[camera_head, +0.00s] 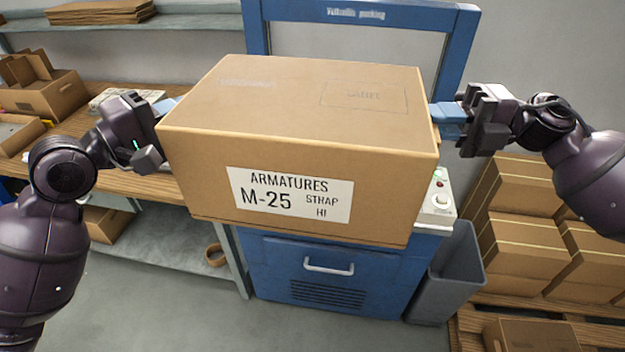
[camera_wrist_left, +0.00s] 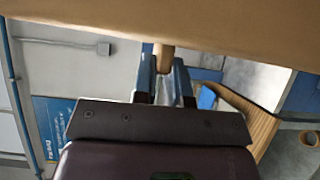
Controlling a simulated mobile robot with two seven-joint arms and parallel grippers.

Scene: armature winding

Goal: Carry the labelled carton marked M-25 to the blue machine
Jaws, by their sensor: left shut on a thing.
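The brown carton (camera_head: 300,150), labelled "ARMATURES M-25 STRAP HI", is held up in the air, fairly level, between my two grippers. My left gripper (camera_head: 167,106) is at its left side; in the left wrist view its blue fingers (camera_wrist_left: 165,75) are shut on a small brown part at the edge of the carton (camera_wrist_left: 200,22). My right gripper (camera_head: 440,113) has its blue fingers against the carton's right side; the jaw gap is not clear. The blue machine (camera_head: 325,275) stands behind and below the carton, which hides its middle.
A wooden bench (camera_head: 140,185) with open cartons (camera_head: 42,88) is on the left. A grey bin (camera_head: 447,275) stands right of the machine, beside stacked cartons (camera_head: 520,245) on a pallet. A tape roll (camera_head: 215,254) lies on the lower shelf. Floor at front left is clear.

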